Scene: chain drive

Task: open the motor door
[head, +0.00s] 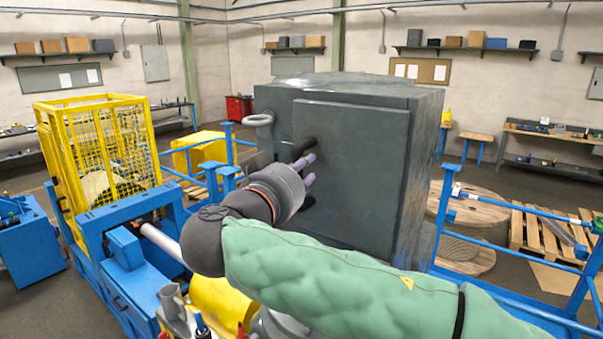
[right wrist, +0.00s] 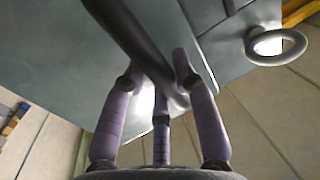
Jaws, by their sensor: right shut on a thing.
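The grey motor cabinet (head: 420,140) stands in the middle of the head view. A dark bar handle (head: 303,146) is at the door's left edge. My right gripper (head: 306,167), with purple fingers, is shut on this handle. In the right wrist view the handle (right wrist: 125,40) runs between the fingers of the gripper (right wrist: 160,78), with the grey door (right wrist: 60,60) behind it. The lower part of the handle is partly hidden by the gripper. My left gripper is not in view.
A light ring (head: 258,120) sticks out at the cabinet's left side. A yellow mesh cage (head: 100,145) stands on a blue frame at left. Blue railings (head: 520,205) run at right. Wooden spools (head: 485,220) and a pallet (head: 545,235) lie beyond them.

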